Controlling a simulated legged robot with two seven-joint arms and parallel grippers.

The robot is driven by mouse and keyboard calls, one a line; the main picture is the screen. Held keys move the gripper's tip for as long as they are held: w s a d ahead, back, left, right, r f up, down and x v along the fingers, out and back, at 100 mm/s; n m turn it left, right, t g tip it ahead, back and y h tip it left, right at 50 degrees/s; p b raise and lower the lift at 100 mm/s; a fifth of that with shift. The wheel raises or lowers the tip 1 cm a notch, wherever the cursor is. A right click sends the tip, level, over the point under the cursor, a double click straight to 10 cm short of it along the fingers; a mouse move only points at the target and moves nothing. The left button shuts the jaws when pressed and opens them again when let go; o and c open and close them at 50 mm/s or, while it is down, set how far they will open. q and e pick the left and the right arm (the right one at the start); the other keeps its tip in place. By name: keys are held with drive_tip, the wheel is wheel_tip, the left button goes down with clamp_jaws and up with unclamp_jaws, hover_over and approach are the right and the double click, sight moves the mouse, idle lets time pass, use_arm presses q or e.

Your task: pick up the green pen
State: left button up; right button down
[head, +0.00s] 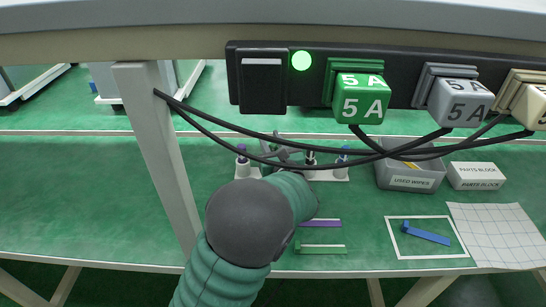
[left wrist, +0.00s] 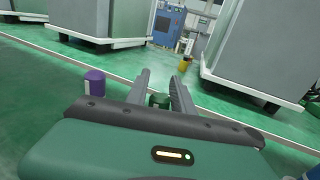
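The green pen's cap (left wrist: 160,101) shows in the left wrist view, between the fingers of my left gripper (left wrist: 162,88). The rest of that pen is hidden behind the gripper body. The fingers stand apart on either side of the cap; I see no clear contact. In the head view my left gripper (head: 282,148) is over a light pen rack (head: 328,175) and hides the green pen. A purple pen (head: 242,155) stands at the rack's left, also seen in the left wrist view (left wrist: 95,84). My right gripper is not in view.
A dark-capped pen (head: 310,158) and a blue pen (head: 343,155) stand right of the gripper. Black cables (head: 225,134) hang across in front. Purple (head: 320,223) and green (head: 320,249) strips lie nearer.

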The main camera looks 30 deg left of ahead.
use_arm(q)
drive_tip(key=shift+w+d, duration=0.3)
drive_tip(key=shift+d, duration=0.6)
drive_tip(key=c, duration=0.5)
drive_tip(key=shift+s+r, duration=0.1)
clamp_jaws()
drive_tip(key=shift+s+a, duration=0.1)
drive_tip(key=shift+a, duration=0.55)
drive_tip(key=shift+d, duration=0.1)
